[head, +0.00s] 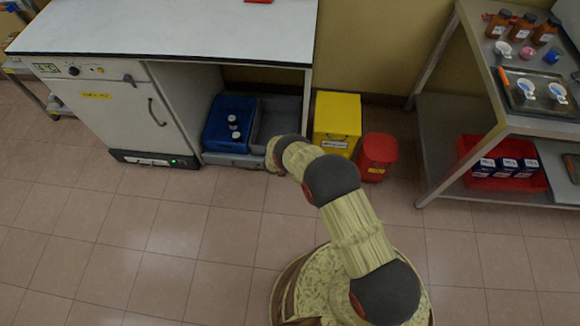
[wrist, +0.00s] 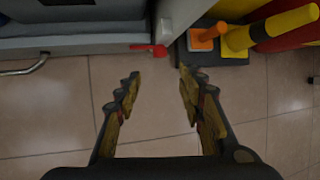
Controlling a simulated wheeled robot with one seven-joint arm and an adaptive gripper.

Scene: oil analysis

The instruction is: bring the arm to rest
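My arm (head: 356,228) rises from my base at the bottom of the head view and reaches up and left, over the floor in front of the grey crate. Its far end hides the gripper in the head view. In the wrist view my gripper (wrist: 159,76) is open, with its two fingers apart. Only bare tiled floor shows between them; nothing is held.
A white-topped bench (head: 170,28) with a white cabinet (head: 115,105) stands at left. Beneath it are a blue crate (head: 216,137) and grey crate. A yellow bin (head: 337,112) and red bin (head: 376,153) stand beside them. A metal table (head: 480,60) is right. Foreground floor is clear.

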